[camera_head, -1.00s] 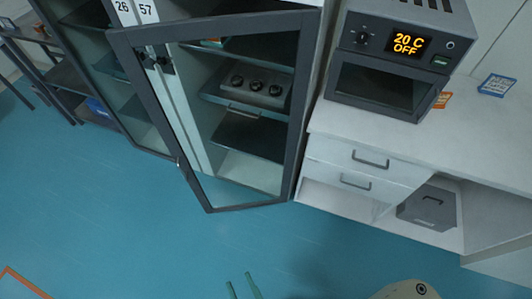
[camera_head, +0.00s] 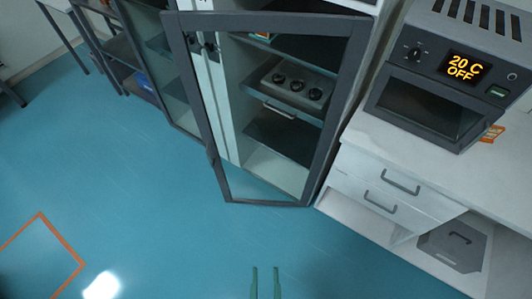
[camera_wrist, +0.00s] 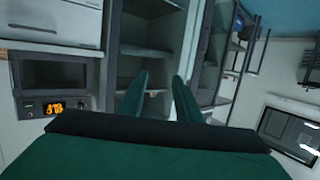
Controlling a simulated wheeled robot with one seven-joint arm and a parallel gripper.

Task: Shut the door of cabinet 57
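The cabinet door (camera_head: 219,165) is a dark grey frame with a clear pane and stands open towards me. Its free edge with a small handle is on the left and its hinge side on the right. Through it show the cabinet's shelves (camera_head: 265,163); the number labels are cut off at the top now. My gripper (camera_head: 265,283) shows as two green fingers at the bottom of the head view, apart and empty, over the floor in front of the door. In the upside-down wrist view the fingers (camera_wrist: 158,95) are apart, with the cabinet shelves (camera_wrist: 148,50) beyond them.
An oven (camera_head: 440,85) reading 20 C OFF stands on a white counter (camera_head: 400,150) with drawers, right of the cabinet. A grey box (camera_head: 455,243) sits below. An orange floor outline (camera_head: 70,250) lies at the left. The blue floor before the door is clear.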

